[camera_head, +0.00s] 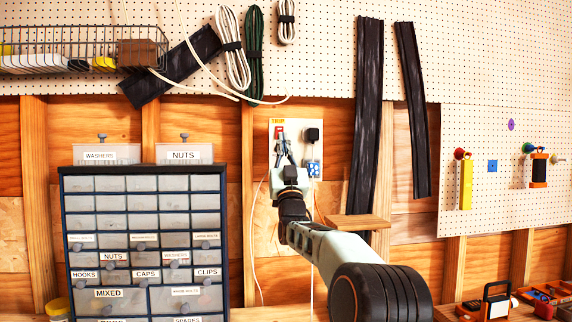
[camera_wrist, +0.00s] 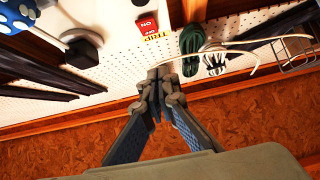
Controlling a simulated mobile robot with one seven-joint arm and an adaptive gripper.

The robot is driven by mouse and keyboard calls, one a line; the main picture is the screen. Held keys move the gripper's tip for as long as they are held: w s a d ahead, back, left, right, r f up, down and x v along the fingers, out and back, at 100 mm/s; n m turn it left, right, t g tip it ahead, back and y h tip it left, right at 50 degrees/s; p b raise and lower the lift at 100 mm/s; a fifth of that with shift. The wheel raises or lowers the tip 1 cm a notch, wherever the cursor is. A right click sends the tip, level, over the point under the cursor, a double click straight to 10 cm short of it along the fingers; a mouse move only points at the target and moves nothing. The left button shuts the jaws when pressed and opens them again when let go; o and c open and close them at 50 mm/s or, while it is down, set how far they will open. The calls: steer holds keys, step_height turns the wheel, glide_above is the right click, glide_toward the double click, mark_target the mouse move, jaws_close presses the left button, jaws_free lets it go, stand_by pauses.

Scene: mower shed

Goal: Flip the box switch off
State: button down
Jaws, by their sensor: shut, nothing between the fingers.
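The switch box is a pale panel (camera_head: 300,133) on the wooden wall in the head view, with a yellow TRIP label (camera_head: 278,121) at its top left. The red switch (camera_wrist: 148,22) shows at the top of the wrist view, with white lettering and the TRIP label (camera_wrist: 156,37) beside it. My gripper (camera_head: 281,137) is in front of the box and hides part of it, including most of the switch. In the wrist view my gripper (camera_wrist: 160,78) is shut and empty, its fingertips apart from the switch in the picture. I cannot tell the depth gap.
A black plug (camera_head: 312,135) and a blue spotted part (camera_head: 314,168) sit on the panel right of my gripper. A drawer cabinet (camera_head: 62,240) stands at left. A small wooden shelf (camera_head: 357,222) is below right. Dark strips (camera_head: 366,120) and cable coils (camera_head: 233,50) hang nearby.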

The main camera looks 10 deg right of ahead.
steer(key=s+f+b, duration=0.2)
steer(key=s+f, duration=0.1)
steer(key=s, duration=0.2)
steer(key=shift+f, duration=0.3)
